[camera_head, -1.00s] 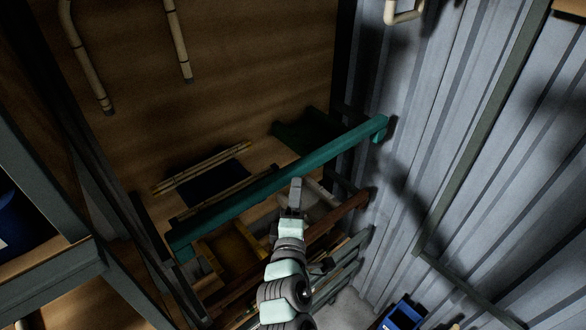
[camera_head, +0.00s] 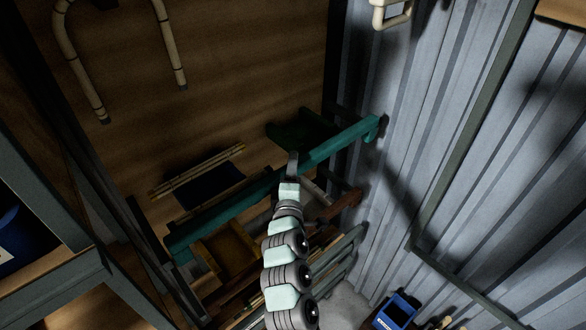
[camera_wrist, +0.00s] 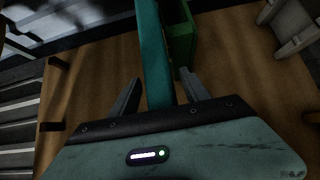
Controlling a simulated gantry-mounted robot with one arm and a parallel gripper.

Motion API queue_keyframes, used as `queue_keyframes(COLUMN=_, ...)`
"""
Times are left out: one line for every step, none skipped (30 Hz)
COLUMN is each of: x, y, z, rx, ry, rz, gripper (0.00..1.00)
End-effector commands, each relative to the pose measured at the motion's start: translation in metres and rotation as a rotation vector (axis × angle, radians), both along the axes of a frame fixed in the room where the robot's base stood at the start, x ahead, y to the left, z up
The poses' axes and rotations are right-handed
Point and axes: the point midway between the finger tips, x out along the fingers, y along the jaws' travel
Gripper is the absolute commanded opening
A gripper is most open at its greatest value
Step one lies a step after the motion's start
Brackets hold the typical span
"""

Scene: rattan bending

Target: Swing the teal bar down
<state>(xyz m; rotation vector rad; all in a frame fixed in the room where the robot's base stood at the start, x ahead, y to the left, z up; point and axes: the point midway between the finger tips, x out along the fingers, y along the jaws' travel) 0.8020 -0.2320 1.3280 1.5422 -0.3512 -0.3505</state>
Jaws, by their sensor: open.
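The teal bar (camera_head: 225,207) runs diagonally across the shelf opening in the head view, from the lower left up to a hooked end at the right wall. In the wrist view the teal bar (camera_wrist: 152,45) runs lengthwise from the top edge to between my two fingers. My gripper (camera_head: 293,160) is at the bar's middle-right part in the head view and hides a piece of it. In the wrist view my gripper (camera_wrist: 160,76) has its fingers apart, one on each side of the bar. I cannot tell whether either finger touches it.
A green bin (camera_head: 290,133) stands behind the bar, and it also shows close beside it in the wrist view (camera_wrist: 183,38). Rattan poles (camera_head: 197,170) lie by a dark mat (camera_head: 212,187). A brown bar (camera_head: 340,207) sits lower right. A blue bin (camera_head: 397,311) is below.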

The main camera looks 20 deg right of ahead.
Motion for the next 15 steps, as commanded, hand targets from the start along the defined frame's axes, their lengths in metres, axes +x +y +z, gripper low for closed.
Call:
queue_keyframes(x=-0.0001, y=0.0, z=-0.0002, rx=0.0, ry=0.0, rz=0.0, gripper=0.55)
queue_keyframes(x=-0.0001, y=0.0, z=-0.0002, rx=0.0, ry=0.0, rz=0.0, gripper=0.55)
queue_keyframes(x=-0.0003, y=-0.0001, z=-0.0002, rx=0.0, ry=0.0, rz=0.0, gripper=0.55)
queue_keyframes(x=-0.0003, y=-0.0001, z=-0.0003, rx=0.0, ry=0.0, rz=0.0, gripper=0.54)
queue_keyframes(x=-0.0002, y=0.0, z=-0.0002, rx=0.0, ry=0.0, rz=0.0, gripper=0.51)
queue_keyframes(x=-0.0004, y=-0.0001, z=-0.0004, rx=0.0, ry=0.0, rz=0.0, gripper=0.48)
queue_keyframes(x=-0.0004, y=-0.0001, z=-0.0003, rx=0.0, ry=0.0, rz=0.0, gripper=0.46)
queue_keyframes(x=-0.0004, y=-0.0001, z=-0.0004, rx=0.0, ry=0.0, rz=0.0, gripper=0.43)
queue_keyframes(x=-0.0004, y=-0.0001, z=-0.0004, rx=0.0, ry=0.0, rz=0.0, gripper=0.4)
queue_keyframes(x=-0.0004, y=-0.0001, z=-0.0004, rx=0.0, ry=0.0, rz=0.0, gripper=0.37)
queue_keyframes(x=-0.0004, y=-0.0001, z=-0.0004, rx=0.0, ry=0.0, rz=0.0, gripper=0.35)
queue_keyframes(x=-0.0004, y=0.0, z=-0.0004, rx=0.0, ry=0.0, rz=0.0, gripper=0.32)
queue_keyframes(x=-0.0004, y=0.0, z=-0.0004, rx=0.0, ry=0.0, rz=0.0, gripper=0.29)
queue_keyframes(x=-0.0004, y=0.0, z=-0.0004, rx=0.0, ry=0.0, rz=0.0, gripper=0.27)
queue_keyframes(x=-0.0004, y=0.0, z=-0.0004, rx=0.0, ry=0.0, rz=0.0, gripper=0.23)
